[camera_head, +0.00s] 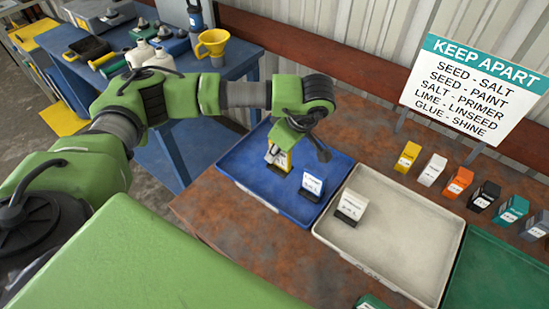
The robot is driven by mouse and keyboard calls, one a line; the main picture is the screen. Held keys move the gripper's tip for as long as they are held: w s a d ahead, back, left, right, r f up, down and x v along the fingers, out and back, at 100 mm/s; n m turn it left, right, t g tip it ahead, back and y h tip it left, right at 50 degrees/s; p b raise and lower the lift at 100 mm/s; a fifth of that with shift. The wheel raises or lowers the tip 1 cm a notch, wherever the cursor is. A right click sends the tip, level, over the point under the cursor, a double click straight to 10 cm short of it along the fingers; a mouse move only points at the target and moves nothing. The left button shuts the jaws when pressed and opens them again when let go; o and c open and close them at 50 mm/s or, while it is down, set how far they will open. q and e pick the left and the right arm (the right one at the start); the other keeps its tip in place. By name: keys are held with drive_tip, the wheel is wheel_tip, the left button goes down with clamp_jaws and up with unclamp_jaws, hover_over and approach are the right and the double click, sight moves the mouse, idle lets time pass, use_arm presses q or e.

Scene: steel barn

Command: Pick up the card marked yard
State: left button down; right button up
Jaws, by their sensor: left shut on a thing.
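My left arm reaches in from the left, and its gripper (287,146) points down over the blue tray (246,186). It is shut on a small white and yellow card (277,158) with a dark foot, partly hidden by the gripper. A white card (312,184) with a dark base stands to its right in the blue tray. Another white card (353,204) stands in the pale tray (384,250). The writing on these cards is too small to read, so I cannot tell which is marked yard. My right gripper is not in view.
A "KEEP APART" sign (478,88) stands at the back right. Before it is a row of small blocks, including yellow (406,157) and orange (459,182). A green tray (490,270) lies at right. A blue bench (185,65) holds bottles and a yellow funnel (213,44).

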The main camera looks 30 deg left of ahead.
use_arm(q)
drive_tip(key=s+d+r+b, duration=0.2)
drive_tip(key=s+d+r, duration=0.4)
drive_tip(key=s+r, duration=0.2)
drive_tip(key=s, duration=0.2)
drive_tip(key=shift+s+d, duration=0.2)
drive_tip(key=shift+s, duration=0.1)
